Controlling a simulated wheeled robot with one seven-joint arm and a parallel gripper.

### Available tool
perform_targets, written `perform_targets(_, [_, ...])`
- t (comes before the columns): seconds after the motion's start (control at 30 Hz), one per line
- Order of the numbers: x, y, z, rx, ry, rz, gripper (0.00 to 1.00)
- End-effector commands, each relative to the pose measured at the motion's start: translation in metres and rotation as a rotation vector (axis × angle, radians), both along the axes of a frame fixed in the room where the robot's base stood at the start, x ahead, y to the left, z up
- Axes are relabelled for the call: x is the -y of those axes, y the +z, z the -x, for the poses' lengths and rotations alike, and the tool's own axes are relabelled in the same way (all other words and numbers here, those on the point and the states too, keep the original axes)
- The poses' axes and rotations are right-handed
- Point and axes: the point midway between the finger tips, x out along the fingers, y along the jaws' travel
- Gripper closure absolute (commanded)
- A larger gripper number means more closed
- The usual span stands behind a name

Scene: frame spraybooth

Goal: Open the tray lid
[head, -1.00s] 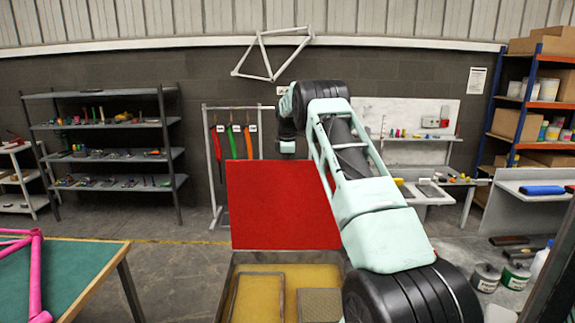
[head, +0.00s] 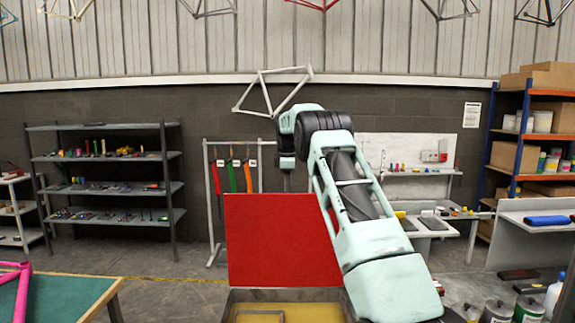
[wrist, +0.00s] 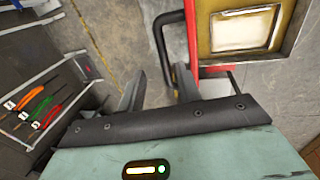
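The lid (head: 285,240) is a flat red panel standing upright at the back of the tray, raised clear of its opening. The tray (head: 239,296) has a grey rim and a yellow inside, cut off by the bottom of the head view. In the wrist view the lid's red edge (wrist: 192,35) and a dark bent bar handle (wrist: 159,35) show beside the yellow inside. My gripper (wrist: 158,90) has its fingers apart with floor visible between them. The handle's lower end is close to the right finger; I cannot tell if they touch. In the head view my gripper is partly hidden behind the lid's top.
A green-topped table (head: 60,300) is at the lower left. A rail with coloured hanging tools (head: 233,178) stands behind the lid; it also shows in the wrist view. Shelving (head: 105,156) is at the left, and a white shelf (head: 535,216) and several cans are at the right.

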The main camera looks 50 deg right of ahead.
Motion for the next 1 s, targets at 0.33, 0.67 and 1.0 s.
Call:
perform_targets(0.33, [-0.011,0.077,0.009,0.001,-0.001,0.002,0.66])
perform_targets(0.67, [-0.016,0.107,0.014,-0.003,0.000,0.000,0.66])
perform_targets(1.0, [-0.017,0.108,0.014,-0.003,0.000,-0.001,0.66])
